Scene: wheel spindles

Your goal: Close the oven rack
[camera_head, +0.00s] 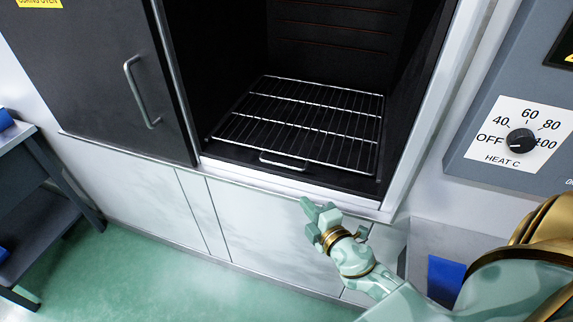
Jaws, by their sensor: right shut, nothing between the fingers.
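The oven rack (300,120) is a silver wire grid lying inside the dark oven cavity. Its front handle (284,161) is a small bar near the cavity's front edge. My right gripper (320,209) is shut and empty, in front of the oven's lower sill, below and to the right of the rack handle in the picture. It appears apart from the rack. My right arm comes in from the lower right. My left gripper is out of view.
The dark oven door (100,75) with a vertical handle (141,92) stands to the left of the opening. A heat dial (520,141) is on the grey panel at right. A dark bench (35,190) stands at left. Green floor (170,265) is clear in front.

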